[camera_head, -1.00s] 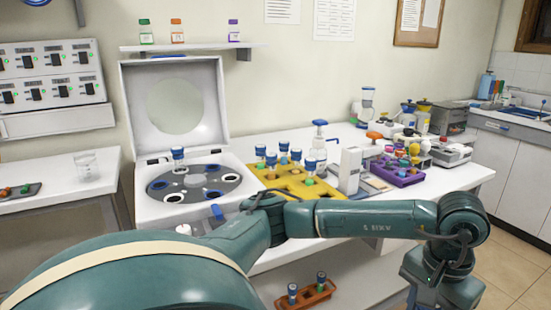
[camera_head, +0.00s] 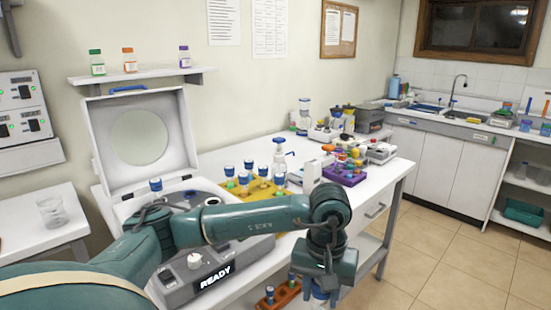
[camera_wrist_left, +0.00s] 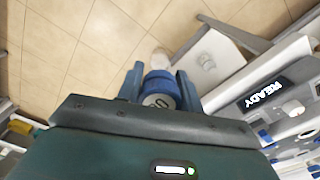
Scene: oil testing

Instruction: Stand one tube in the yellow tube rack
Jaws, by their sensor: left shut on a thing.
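My left gripper (camera_head: 321,288) hangs low in front of the bench, pointing down. The held tube is away from this rack, nearer the camera and lower. My right gripper is not in view.
An open centrifuge (camera_head: 110,180) with a READY display stands left of the rack, a blue-capped tube (camera_head: 156,186) in its rotor. An orange rack (camera_head: 283,296) sits low, below the bench top. A purple rack (camera_head: 345,177) stands right. The floor at right is clear.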

